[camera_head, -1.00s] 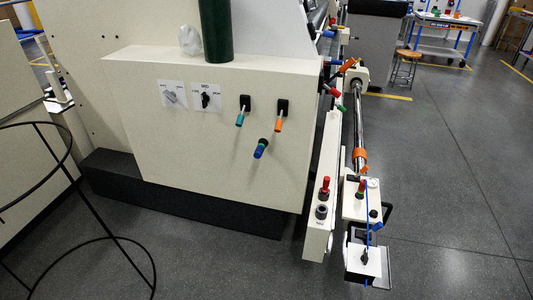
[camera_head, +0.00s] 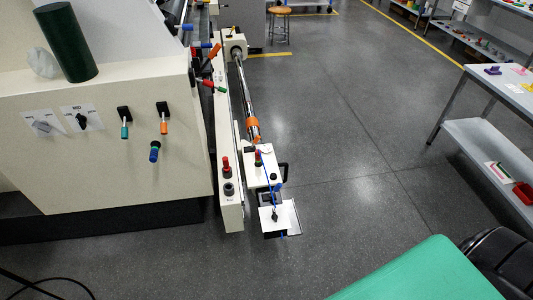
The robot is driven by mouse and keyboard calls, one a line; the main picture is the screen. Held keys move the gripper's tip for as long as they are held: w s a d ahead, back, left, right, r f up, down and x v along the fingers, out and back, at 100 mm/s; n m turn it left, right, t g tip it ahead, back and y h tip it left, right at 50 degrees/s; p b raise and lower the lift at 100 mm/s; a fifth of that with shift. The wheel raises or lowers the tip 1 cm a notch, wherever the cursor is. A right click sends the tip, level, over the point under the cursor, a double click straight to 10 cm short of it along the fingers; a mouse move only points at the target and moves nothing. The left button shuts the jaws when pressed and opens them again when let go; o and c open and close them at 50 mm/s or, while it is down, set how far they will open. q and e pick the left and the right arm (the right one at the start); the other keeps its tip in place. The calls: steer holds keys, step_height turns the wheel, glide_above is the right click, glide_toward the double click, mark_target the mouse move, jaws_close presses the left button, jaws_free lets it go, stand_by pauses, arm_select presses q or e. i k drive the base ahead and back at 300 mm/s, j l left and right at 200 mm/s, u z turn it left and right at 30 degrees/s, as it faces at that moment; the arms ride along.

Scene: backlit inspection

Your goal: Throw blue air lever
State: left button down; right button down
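A lever with a blue handle (camera_head: 154,152) sticks out of the front of the cream machine panel (camera_head: 70,180), below two other levers. One of these has a teal handle (camera_head: 124,130) and the other an orange handle (camera_head: 164,126). Another small blue handle (camera_head: 277,187) is on the white bracket at the end of the rail. A further blue handle (camera_head: 187,27) shows at the machine's upper right edge. I cannot tell which of these is the air lever. Neither of my grippers is in view.
A dark green cylinder (camera_head: 66,42) stands on the machine top. A rail assembly with a red knob (camera_head: 226,164) juts toward me. A green surface (camera_head: 425,275) and a black rounded object (camera_head: 503,262) fill the lower right. A grey workbench (camera_head: 505,95) stands right. The middle floor is open.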

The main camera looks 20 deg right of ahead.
mark_target(279, 185)
steer(key=k+l, duration=0.1)
steer(key=l, duration=0.5)
steer(key=k+l, duration=0.1)
steer(key=l, duration=0.45)
steer(key=k+l, duration=0.1)
steer(key=l, duration=1.1)
steer(key=k, duration=0.05)
